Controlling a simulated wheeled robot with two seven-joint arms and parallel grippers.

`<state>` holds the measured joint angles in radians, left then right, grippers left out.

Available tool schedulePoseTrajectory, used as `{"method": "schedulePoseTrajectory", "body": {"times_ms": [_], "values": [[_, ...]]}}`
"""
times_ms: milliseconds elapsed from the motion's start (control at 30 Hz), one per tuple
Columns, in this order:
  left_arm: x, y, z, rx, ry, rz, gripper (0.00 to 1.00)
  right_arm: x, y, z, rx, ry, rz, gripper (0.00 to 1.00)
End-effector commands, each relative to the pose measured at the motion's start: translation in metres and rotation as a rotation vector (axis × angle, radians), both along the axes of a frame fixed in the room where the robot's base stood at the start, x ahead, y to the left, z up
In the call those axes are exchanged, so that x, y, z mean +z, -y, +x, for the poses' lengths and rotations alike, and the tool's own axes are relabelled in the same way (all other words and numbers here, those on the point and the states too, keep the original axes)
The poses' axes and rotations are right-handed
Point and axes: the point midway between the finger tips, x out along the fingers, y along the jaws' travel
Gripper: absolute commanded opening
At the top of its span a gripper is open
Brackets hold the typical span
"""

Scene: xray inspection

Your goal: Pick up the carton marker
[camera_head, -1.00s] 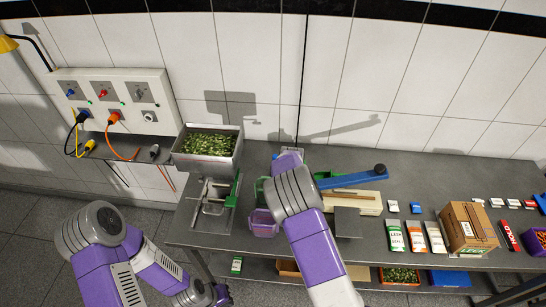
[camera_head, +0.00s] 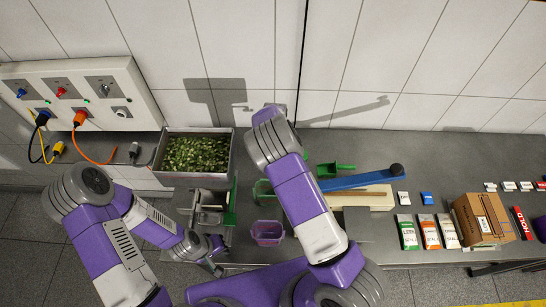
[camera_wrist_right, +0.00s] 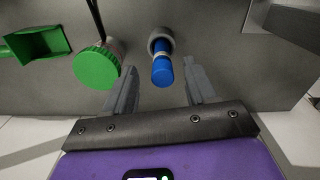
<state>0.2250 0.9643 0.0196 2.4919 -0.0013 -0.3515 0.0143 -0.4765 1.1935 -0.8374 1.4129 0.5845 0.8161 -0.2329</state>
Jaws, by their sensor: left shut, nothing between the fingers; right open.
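A blue capped cylinder, which looks like the carton marker (camera_wrist_right: 162,70), shows in the right wrist view with a grey ring-shaped piece around its far end. My right gripper (camera_wrist_right: 160,80) is open, its two fingers pointing toward the marker with one on either side of it. I cannot tell whether they touch it. In the head view my right arm covers the marker and the right gripper. My left gripper (camera_head: 213,263) is shut and empty, low in front of the table's front edge.
Beside the marker are a green round lid (camera_wrist_right: 97,68) and a green scoop (camera_wrist_right: 36,44). The head view shows a tray of green pieces (camera_head: 197,155), a purple container (camera_head: 268,233), a blue-armed device (camera_head: 362,179) and a cardboard box (camera_head: 484,219).

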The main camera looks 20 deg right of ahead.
Motion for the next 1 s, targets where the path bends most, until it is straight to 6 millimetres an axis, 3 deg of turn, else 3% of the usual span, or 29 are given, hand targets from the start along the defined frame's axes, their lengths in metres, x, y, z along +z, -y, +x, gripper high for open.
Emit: {"method": "schedulePoseTrajectory", "body": {"times_ms": [300, 600, 1000], "values": [[0.010, 0.000, 0.001, 0.000, 0.001, 0.000, 0.00, -0.041, -0.002, 0.000, 0.000, -0.002, -0.002, 0.56], [0.010, 0.000, 0.001, 0.000, 0.001, 0.000, 0.00, -0.047, -0.002, 0.000, -0.001, 0.000, 0.000, 0.56], [0.010, 0.000, 0.001, 0.000, 0.001, 0.000, 0.00, -0.047, -0.002, 0.000, -0.001, 0.000, 0.000, 0.00]]}}
